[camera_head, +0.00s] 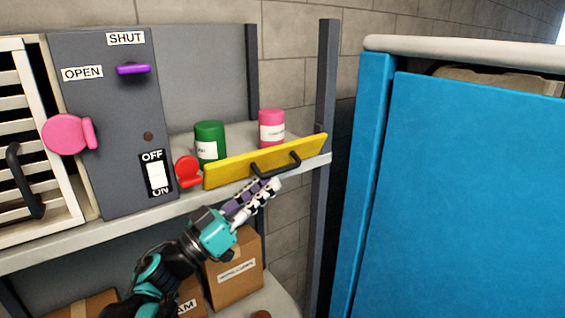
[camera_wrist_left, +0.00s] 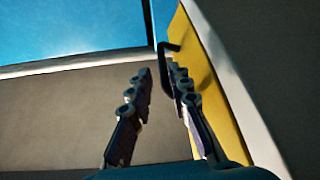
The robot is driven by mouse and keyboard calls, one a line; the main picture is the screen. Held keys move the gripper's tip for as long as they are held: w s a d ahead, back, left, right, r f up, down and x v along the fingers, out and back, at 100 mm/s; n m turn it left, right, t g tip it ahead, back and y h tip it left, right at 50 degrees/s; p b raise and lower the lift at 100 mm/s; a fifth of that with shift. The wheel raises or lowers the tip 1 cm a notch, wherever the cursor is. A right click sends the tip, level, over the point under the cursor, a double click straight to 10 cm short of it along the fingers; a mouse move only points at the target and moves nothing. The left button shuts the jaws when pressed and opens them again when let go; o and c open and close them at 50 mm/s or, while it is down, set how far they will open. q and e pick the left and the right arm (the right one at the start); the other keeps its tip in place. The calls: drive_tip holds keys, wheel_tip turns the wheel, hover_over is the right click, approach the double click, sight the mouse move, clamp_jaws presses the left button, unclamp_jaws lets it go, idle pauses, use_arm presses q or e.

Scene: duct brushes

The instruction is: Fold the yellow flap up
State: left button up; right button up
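The yellow flap (camera_head: 227,173) runs along the front edge of the grey shelf, right of the control panel, with its broad face towards me. It also shows in the left wrist view (camera_wrist_left: 204,80) at the right. Its black handle (camera_head: 276,167) sticks out from the face and shows in the wrist view (camera_wrist_left: 164,50). My left gripper (camera_head: 272,186) reaches up from below, its tips close to the handle. In the wrist view its fingers (camera_wrist_left: 160,74) are apart, with the handle bar by the right fingertip; contact is unclear. My right gripper is out of view.
A green can (camera_head: 209,140) and a pink can (camera_head: 271,126) stand behind the flap. A red round knob (camera_head: 188,171) is at its left end. Cardboard boxes (camera_head: 235,277) sit below the shelf (camera_head: 185,208). A blue cabinet (camera_head: 470,190) fills the right.

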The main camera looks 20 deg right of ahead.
sight(284, 169)
use_arm(q)
drive_tip(key=x, duration=0.2)
drive_tip(key=p+x, duration=0.1)
drive_tip(key=x, duration=0.2)
drive_tip(key=shift+w+d, duration=0.15)
drive_tip(key=shift+w, duration=0.2)
drive_tip(key=shift+d+r, duration=0.15)
drive_tip(key=shift+d, duration=0.1)
clamp_jaws()
